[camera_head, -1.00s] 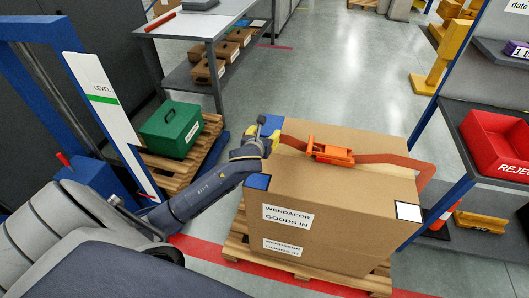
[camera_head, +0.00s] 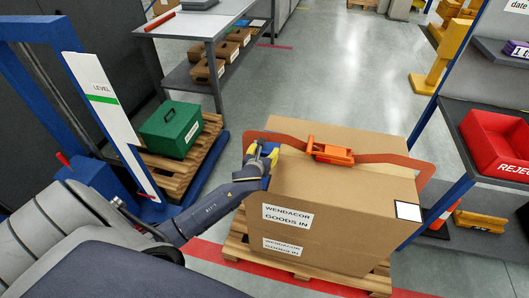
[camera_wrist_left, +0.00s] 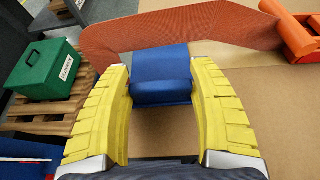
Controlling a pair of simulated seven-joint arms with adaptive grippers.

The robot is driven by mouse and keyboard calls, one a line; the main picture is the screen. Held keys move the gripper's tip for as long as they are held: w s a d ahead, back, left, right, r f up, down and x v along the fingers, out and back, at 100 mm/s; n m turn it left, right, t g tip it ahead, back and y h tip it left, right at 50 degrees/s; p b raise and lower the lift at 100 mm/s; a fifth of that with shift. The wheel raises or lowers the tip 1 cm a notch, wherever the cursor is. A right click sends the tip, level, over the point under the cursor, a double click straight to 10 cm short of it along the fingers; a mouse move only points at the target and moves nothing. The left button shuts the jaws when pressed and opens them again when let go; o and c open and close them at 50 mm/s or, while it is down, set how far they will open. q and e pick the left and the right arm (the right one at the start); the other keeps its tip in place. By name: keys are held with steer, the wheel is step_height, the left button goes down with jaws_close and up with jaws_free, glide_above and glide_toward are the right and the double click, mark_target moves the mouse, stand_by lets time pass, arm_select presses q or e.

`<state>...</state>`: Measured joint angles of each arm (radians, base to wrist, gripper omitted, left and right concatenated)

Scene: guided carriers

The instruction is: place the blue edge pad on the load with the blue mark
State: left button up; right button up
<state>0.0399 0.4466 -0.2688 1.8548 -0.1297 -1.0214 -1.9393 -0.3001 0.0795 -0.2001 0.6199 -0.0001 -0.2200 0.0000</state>
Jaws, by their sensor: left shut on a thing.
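The load is a large brown carton (camera_head: 345,215) labelled WENDACOR GOODS IN, on a wooden pallet. The blue edge pad (camera_wrist_left: 162,85) is between the yellow fingers of my left gripper (camera_wrist_left: 163,105) in the left wrist view. My left gripper (camera_head: 262,155) is shut on the pad at the carton's left top edge. The front left top corner, with its blue mark, is covered by the gripper and pad. I cannot tell whether the pad touches the carton. My right gripper is not in view.
An orange strap (camera_head: 385,158) with a ratchet buckle (camera_head: 330,151) arches over the carton, its left loop beside my gripper. A white mark (camera_head: 408,211) is at the front right corner. A green box (camera_head: 170,130) stands on the pallet at left. A rack with a red bin (camera_head: 495,145) is right.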

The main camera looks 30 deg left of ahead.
arm_select(q)
steer(key=shift+f, duration=0.1)
steer(key=o, duration=1.2)
steer(key=v, duration=1.2)
